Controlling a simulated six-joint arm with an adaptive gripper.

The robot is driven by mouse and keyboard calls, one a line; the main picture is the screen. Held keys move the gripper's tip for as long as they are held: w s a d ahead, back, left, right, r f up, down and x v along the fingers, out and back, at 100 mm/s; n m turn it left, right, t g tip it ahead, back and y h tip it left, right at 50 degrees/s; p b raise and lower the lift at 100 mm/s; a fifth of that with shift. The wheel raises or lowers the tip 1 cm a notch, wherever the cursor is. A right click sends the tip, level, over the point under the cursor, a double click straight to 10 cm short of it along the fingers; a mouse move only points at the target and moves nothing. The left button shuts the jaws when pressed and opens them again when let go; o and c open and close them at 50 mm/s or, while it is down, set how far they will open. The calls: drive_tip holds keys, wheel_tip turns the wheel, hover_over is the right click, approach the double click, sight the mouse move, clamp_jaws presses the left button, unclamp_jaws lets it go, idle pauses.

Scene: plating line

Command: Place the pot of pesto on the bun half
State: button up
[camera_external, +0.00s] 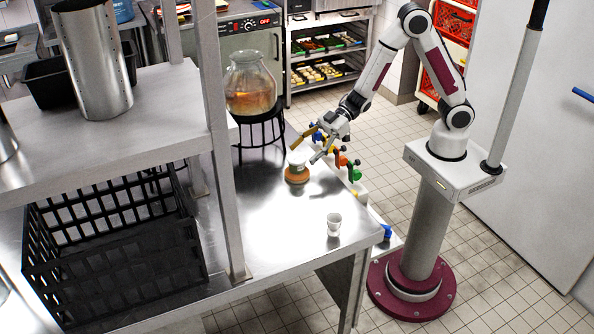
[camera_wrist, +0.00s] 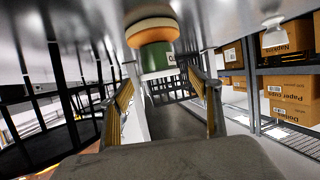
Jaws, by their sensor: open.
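The pot of pesto (camera_external: 297,158), green with a white lid, stands upright on the bun half (camera_external: 297,177) on the steel table. The wrist view is upside down: the brown bun half (camera_wrist: 152,33) with its pale cut face is above the green pot (camera_wrist: 156,56), and the two appear to touch. My gripper (camera_external: 305,151) is open, close to the pot on its upper right side in the external view. In the wrist view my gripper (camera_wrist: 162,80) has its fingers spread apart, with the pot centred ahead, and nothing is held.
A small white cup (camera_external: 334,223) stands near the table's front edge. A glass jar (camera_external: 250,84) on a black stand is behind the bun. A steel shelf post (camera_external: 222,180) and a black crate (camera_external: 110,240) are left. Coloured items (camera_external: 343,160) line the right edge.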

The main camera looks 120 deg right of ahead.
drive_tip(key=v, duration=1)
drive_tip(key=shift+s, duration=0.35)
drive_tip(key=shift+d+r, duration=0.1)
drive_tip(key=shift+r, duration=0.05)
drive_tip(key=s+r+m+g+h, duration=0.3)
drive_tip(key=s+r+h, duration=0.3)
drive_tip(key=s+r, duration=0.2)
drive_tip(key=s+a+g+y, duration=0.3)
drive_tip(key=s+a, duration=0.9)
drive_tip(key=s, duration=0.5)
drive_tip(key=shift+a+g, duration=0.4)
drive_tip(key=shift+g, duration=0.3)
